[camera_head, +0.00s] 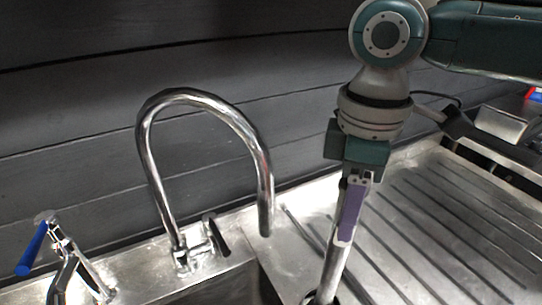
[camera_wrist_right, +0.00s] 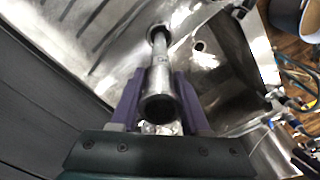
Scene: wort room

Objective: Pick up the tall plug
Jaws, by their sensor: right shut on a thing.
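My left gripper is not in view.
A curved chrome tap (camera_head: 205,100) stands left of my right arm. A blue-handled tap (camera_head: 33,247) is at the far left. A ribbed metal drainboard (camera_head: 440,220) spreads to the right. A dark plank wall (camera_head: 60,130) is behind. Hoses (camera_wrist_right: 297,90) show right in the wrist view.

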